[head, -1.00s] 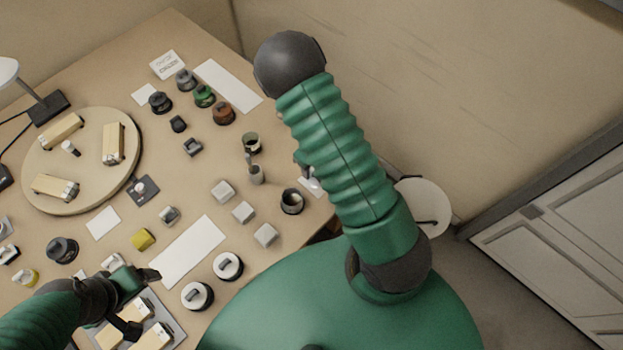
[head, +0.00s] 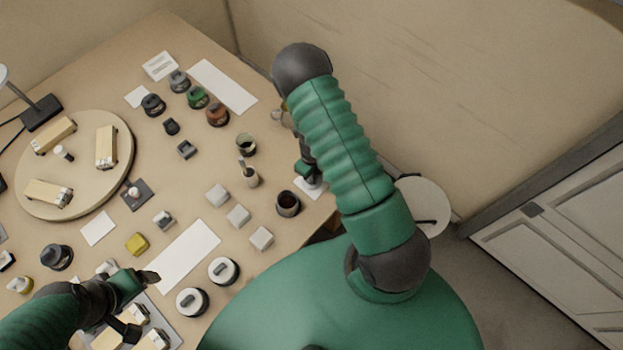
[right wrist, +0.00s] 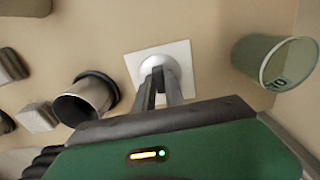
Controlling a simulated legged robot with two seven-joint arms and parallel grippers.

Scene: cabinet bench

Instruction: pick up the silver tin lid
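The silver tin lid (right wrist: 158,68) is a small pale dome on a white square card (right wrist: 182,57) in the right wrist view. My right gripper (right wrist: 158,75) is over it, with its two fingers apart and a narrow gap between them. The fingertips overlap the lid's middle, and I cannot tell whether they touch it. In the head view the right gripper (head: 306,172) is beside the card (head: 311,187) at the bench's right edge, and the lid is hidden there. My left gripper (head: 148,278) is above the front left of the bench, its opening unclear.
A dark open cup (right wrist: 86,98) stands left of the card and a greenish cup (right wrist: 275,62) stands right of it. Pale blocks (head: 238,216) lie further left. A round wooden board (head: 75,205) with several blocks sits at the far left. A white sheet (head: 185,255) is bare.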

